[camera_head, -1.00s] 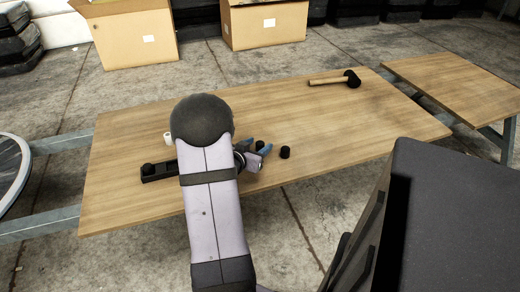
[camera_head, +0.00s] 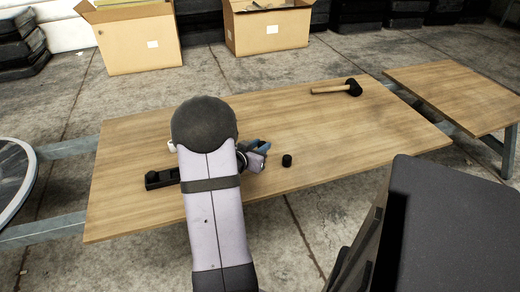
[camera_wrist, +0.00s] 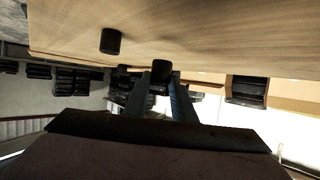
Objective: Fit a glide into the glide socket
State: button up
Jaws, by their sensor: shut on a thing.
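My gripper (camera_head: 258,148) has blue-grey fingers and is just right of my arm in the head view. In the wrist view my gripper (camera_wrist: 162,88) is shut on a small black glide (camera_wrist: 161,70), which shows between the fingertips. A second black glide (camera_head: 287,160) stands on the table to the right of my gripper; it also shows in the wrist view (camera_wrist: 110,41). A long black block (camera_head: 160,179), which may carry the glide socket, lies on the table to the left, partly hidden behind my arm. The socket opening cannot be made out.
The wooden table (camera_head: 340,140) is mostly clear. A mallet (camera_head: 337,88) lies near its far right. A small white item (camera_head: 172,146) is partly hidden by my arm. A second table (camera_head: 450,95) stands at right; cardboard boxes (camera_head: 268,32) stand behind.

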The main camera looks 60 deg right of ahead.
notch_tip(320, 180, up, 6)
jog(key=p, duration=0.3)
jog(key=r+n+t+y+p, duration=0.1)
jog(key=n+t+p, duration=0.3)
jog(key=t+p, duration=0.15)
send_over(176, 181)
jog(key=shift+n, duration=0.3)
jog(key=shift+w+d+f+b, duration=0.15)
jog(key=shift+f+b, duration=0.45)
jog(key=shift+f, duration=1)
jog(key=shift+w+f+b, duration=0.15)
jog(key=shift+f+b, duration=0.45)
jog(key=shift+f, duration=1.05)
jog(key=shift+w+d+f+b, duration=0.15)
jog(key=shift+f+b, duration=0.45)
jog(key=shift+f, duration=1)
jog(key=shift+f, duration=0.1)
